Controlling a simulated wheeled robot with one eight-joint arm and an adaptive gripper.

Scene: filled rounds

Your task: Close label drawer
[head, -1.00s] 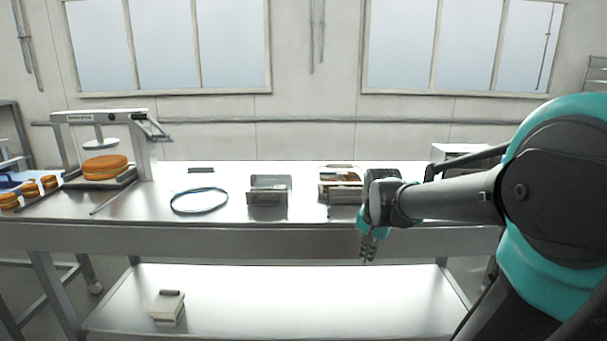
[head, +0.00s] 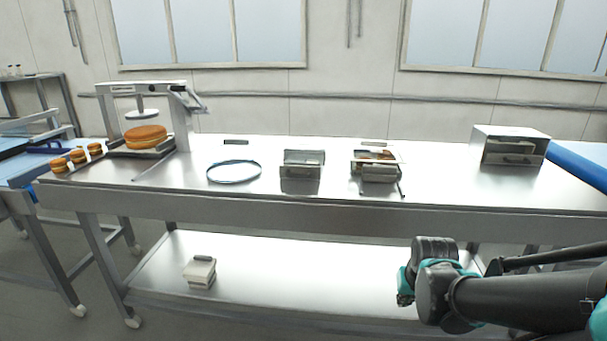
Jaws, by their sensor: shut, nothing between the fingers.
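A metal box with a pale top (head: 510,145) stands at the back right of the steel table. Its front shows a drawer face with a handle; it looks like the label drawer unit. I cannot tell how far its drawer stands out. My gripper (head: 405,292) is low at the right, in front of the table and below its top, well apart from the box. My own wrist mostly hides the fingers; the gripper looks shut and empty.
Two small metal bins (head: 301,172) (head: 376,172) stand mid-table beside a dark ring (head: 234,171). A press (head: 145,110) with an orange round stands left, several small rounds beside it. A small pale box (head: 200,271) lies on the lower shelf. Tabletop is clear between the right bin and drawer unit.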

